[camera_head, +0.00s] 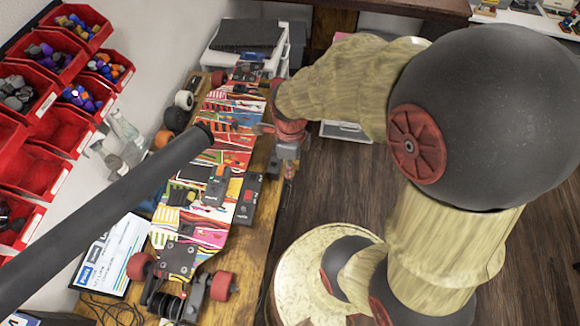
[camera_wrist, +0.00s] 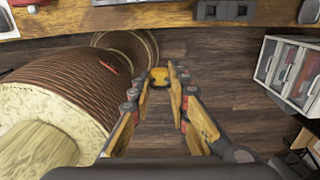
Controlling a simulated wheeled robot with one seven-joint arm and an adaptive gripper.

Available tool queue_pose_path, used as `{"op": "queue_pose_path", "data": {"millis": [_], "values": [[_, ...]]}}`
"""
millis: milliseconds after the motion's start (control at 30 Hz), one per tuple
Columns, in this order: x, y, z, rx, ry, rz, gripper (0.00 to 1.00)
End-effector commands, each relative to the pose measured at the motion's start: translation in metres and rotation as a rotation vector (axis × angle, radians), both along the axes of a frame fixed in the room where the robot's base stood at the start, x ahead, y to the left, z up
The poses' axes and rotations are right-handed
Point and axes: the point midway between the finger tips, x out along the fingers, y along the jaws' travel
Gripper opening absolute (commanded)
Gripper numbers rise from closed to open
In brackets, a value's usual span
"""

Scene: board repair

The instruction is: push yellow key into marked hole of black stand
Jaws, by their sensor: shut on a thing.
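My gripper (camera_wrist: 158,80) reaches out over the wooden floor in the wrist view, with its jaws shut on a small yellow piece, the yellow key (camera_wrist: 159,74), between the fingertips. In the head view my gripper (camera_head: 288,160) hangs beside the right edge of the workbench, and the key cannot be made out there. A dark block (camera_wrist: 225,10) at the bench edge in the wrist view, apart from the key, may be the black stand. Its marked hole cannot be made out.
A patterned skateboard (camera_head: 205,180) with red wheels lies along the wooden workbench (camera_head: 262,225). Red bins (camera_head: 45,165) hang on the left wall. A white drawer unit (camera_wrist: 290,70) stands at right in the wrist view. Wooden floor (camera_wrist: 215,65) lies open below my gripper.

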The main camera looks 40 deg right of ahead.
Motion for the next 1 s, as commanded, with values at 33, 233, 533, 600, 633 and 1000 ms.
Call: {"op": "queue_pose_path", "data": {"millis": [33,233,533,600,633,1000], "values": [[0.003,-0.001,0.0,0.0,0.0,0.0,0.0],[0.018,-0.004,0.0,0.001,0.001,0.0,0.0],[0.039,-0.008,0.0,0.001,0.001,0.0,0.0],[0.044,-0.009,0.0,0.0,0.0,0.0,0.0],[0.046,-0.009,0.0,0.0,0.001,0.0,0.0],[0.072,-0.015,0.0,0.0,0.0,0.0,0.0]]}}
